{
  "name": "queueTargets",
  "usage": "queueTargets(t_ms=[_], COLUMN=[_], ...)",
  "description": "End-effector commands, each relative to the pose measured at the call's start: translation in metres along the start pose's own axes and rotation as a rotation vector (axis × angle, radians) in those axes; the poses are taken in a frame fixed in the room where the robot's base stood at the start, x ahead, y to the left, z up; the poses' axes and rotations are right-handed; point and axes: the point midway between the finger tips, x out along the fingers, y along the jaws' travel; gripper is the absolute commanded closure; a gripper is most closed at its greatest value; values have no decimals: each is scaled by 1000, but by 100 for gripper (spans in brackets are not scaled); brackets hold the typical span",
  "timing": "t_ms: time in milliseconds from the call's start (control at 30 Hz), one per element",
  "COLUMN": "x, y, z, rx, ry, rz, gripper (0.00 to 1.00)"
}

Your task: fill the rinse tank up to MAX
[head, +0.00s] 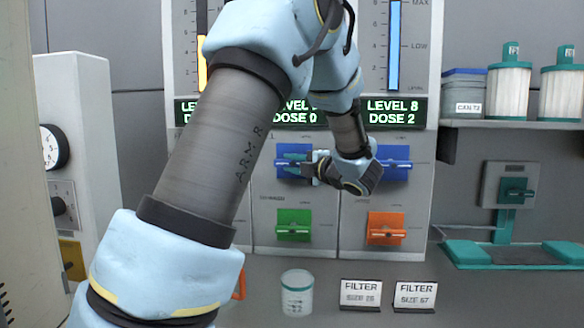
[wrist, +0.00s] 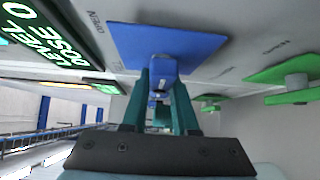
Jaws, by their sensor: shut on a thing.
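My gripper (head: 308,163) is at the middle panel's blue valve (head: 283,171), behind my arm in the head view. In the wrist view, my gripper's teal fingers (wrist: 162,88) are shut on the blue handle (wrist: 163,65), which stands out from a blue plate (wrist: 185,42). The middle display (head: 294,118) reads DOSE 0; its level number is hidden. The right gauge (head: 394,45) has a tall blue column reaching near MAX, and its display (head: 392,112) reads LEVEL 8, DOSE 2. The middle gauge is hidden by my arm. No label names the rinse tank legibly.
A green valve (head: 293,226) sits below the held one, an orange valve (head: 386,229) to its right. Another blue valve (head: 396,163) is at upper right. A jar (head: 297,293) and two FILTER signs (head: 360,293) stand on the counter. A shelf (head: 515,125) holds canisters.

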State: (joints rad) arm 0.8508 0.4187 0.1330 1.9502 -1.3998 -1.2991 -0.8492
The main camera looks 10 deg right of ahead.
Motion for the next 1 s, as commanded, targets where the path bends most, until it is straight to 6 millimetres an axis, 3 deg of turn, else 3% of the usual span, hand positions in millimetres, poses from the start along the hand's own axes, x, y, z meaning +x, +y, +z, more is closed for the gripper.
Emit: queueTargets(t_ms=[267,300,533,833,1000], x=[-1,-1,0,-2,-23], y=[-1,-1,0,-1,-2], z=[0,0,0,0,1], rx=[1,1,1,0,-1], ry=[-2,-2,-1,-1,-3], rz=[-2,-2,-1,-1,-1], gripper=[100,69,43,43,43])
